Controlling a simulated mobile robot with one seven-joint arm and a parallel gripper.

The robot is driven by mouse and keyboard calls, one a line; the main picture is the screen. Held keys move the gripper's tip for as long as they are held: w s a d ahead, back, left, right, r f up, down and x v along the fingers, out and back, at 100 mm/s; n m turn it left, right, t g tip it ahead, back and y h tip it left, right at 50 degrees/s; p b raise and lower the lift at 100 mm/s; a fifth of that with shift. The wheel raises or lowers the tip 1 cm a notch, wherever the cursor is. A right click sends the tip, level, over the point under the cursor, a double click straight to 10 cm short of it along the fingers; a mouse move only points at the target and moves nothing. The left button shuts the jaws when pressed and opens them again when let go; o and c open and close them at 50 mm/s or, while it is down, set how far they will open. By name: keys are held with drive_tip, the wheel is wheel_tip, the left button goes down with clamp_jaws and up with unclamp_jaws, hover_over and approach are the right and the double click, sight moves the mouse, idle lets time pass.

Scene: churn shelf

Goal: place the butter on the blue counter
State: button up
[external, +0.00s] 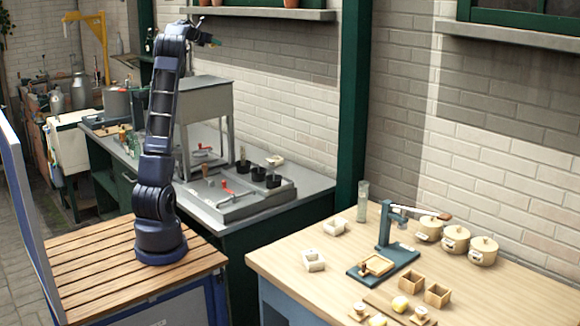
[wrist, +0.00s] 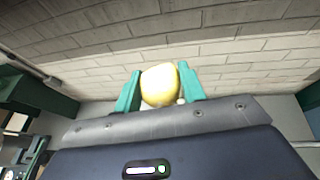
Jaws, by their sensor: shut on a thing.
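My gripper (external: 212,40) is raised high at the end of my upright arm, near the wall shelf in the external view. In the wrist view, its green fingers (wrist: 160,90) are shut on a rounded yellow piece of butter (wrist: 160,84), one finger on each side. The butter is too small to make out clearly in the external view. The blue counter, with a pale wooden top (external: 480,290) and a blue front, stands at the lower right, well away from my gripper.
The pale top holds a blue press (external: 385,250), lidded crocks (external: 455,240), wooden boxes (external: 411,284), white blocks (external: 314,260) and a board with yellow pieces (external: 400,304). Its front left and right side have bare room.

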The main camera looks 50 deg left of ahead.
drive_tip(key=w+d+r, duration=0.3)
drive_tip(key=d+r, duration=0.2)
drive_tip(key=d, duration=0.3)
drive_tip(key=w+d+r, duration=0.2)
drive_tip(key=d+r, duration=0.2)
drive_tip(key=d, duration=0.4)
drive_tip(key=w+d+f+m+h, duration=0.2)
drive_tip(key=w+d+f, duration=0.2)
drive_tip(key=d+f, duration=0.45)
drive_tip(key=w+d+f+m+h, duration=0.1)
drive_tip(key=w+d+f+h, duration=0.3)
drive_tip(key=f, duration=0.8)
drive_tip(key=w+d+f+m, duration=0.2)
drive_tip(key=w+d+f, duration=0.1)
drive_tip(key=d+f, duration=0.6)
drive_tip(key=s+d+f, duration=0.4)
drive_tip(key=d+f, duration=0.7)
drive_tip(key=f, duration=0.4)
drive_tip(key=s+d+f, duration=0.4)
drive_tip(key=d+f, duration=0.6)
drive_tip(key=f, duration=0.5)
drive_tip(key=shift+s+d+f+g, duration=0.15)
drive_tip(key=shift+d+f+g, duration=0.15)
drive_tip(key=shift+d, duration=0.1)
drive_tip(key=shift+r, duration=0.1)
